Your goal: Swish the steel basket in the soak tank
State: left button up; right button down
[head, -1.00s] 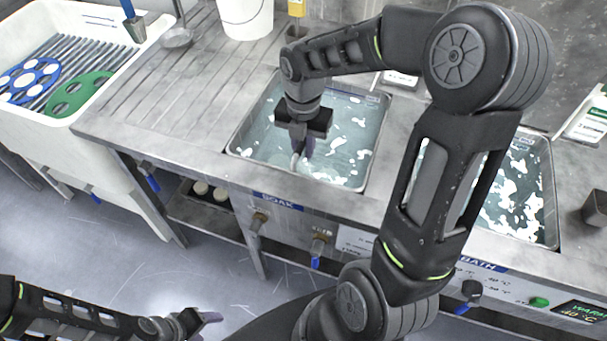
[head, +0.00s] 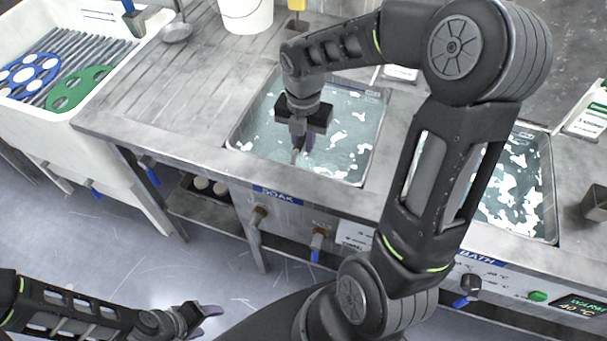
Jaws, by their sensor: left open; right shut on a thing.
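The soak tank (head: 372,128) is a rectangular steel basin set in the bench, filled with blue-green water and white foam patches. My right gripper (head: 303,153) points down into it, low over the water near the middle, with its fingers shut. The steel basket cannot be made out; what the fingers hold is mostly hidden by the gripper and the foamy water. My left gripper (head: 210,311) is open and empty, low at the bottom left, away from the tank and over the floor area.
A second foamy bath (head: 520,195) lies to the right, partly behind my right arm. A white sink (head: 25,110) with blue and green discs stands left. A ladle (head: 176,30) and white bucket (head: 246,14) sit at the back. The ribbed drainboard (head: 165,85) is mostly clear.

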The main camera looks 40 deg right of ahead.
jog(key=shift+f, duration=0.2)
jog(key=shift+r, duration=0.1)
jog(key=shift+r+p, duration=1.05)
jog(key=shift+f, duration=0.1)
jog(key=shift+f+b, duration=0.75)
jog(key=shift+f, duration=0.3)
jog(key=shift+r, duration=0.1)
jog(key=shift+r+p, duration=1.05)
jog(key=shift+f, duration=0.1)
